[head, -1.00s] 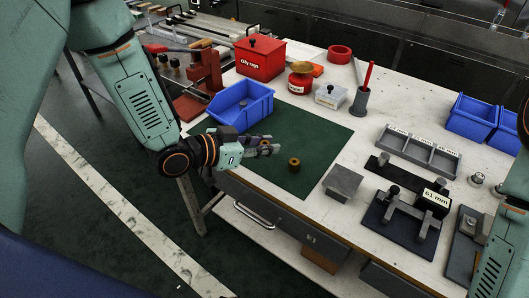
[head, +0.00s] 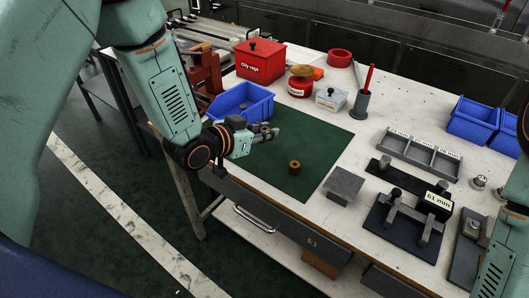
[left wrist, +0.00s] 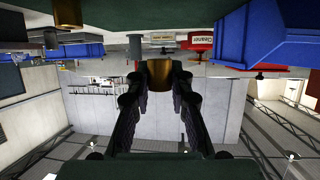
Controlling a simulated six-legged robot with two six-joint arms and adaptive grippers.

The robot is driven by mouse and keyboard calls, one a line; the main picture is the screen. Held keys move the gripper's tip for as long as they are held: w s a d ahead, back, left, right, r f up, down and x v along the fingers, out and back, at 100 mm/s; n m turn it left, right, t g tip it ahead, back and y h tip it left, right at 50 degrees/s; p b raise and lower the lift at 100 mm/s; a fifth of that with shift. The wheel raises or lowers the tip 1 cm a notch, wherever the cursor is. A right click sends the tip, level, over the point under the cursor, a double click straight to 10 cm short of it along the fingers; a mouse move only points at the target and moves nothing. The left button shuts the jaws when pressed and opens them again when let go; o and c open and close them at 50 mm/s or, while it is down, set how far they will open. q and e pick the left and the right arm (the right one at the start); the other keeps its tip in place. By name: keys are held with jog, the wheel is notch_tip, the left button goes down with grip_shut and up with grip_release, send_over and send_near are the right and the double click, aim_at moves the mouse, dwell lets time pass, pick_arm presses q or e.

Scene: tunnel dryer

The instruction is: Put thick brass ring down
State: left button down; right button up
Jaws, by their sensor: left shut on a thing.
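My left gripper (head: 274,133) is shut on a brass ring (head: 264,127) and holds it over the green mat (head: 317,135), just right of the front of the blue bin (head: 257,106). The left wrist view shows the brass ring (left wrist: 160,72) between the fingertips, apart from the mat as far as I can see. A second brass ring (head: 294,168) stands alone on the mat, nearer the front edge. It also shows in the left wrist view (left wrist: 68,14). Of my right arm only links show at the right edge; its gripper is out of view.
A grey block (head: 343,185) is at the mat's right corner. A grey divided tray (head: 420,155) lies farther right. The mat's middle is clear.

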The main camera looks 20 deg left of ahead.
aim_at(265, 156)
pick_arm(q)
notch_tip(265, 156, down, 2)
jog(key=shift+w, duration=0.1)
notch_tip(265, 156, down, 3)
jog(key=shift+f+b, duration=0.2)
jog(key=shift+b, duration=0.3)
jog(key=shift+f, duration=0.35)
jog(key=shift+f, duration=0.15)
jog(key=c, duration=1.3)
grip_release()
jog(key=shift+o, duration=0.5)
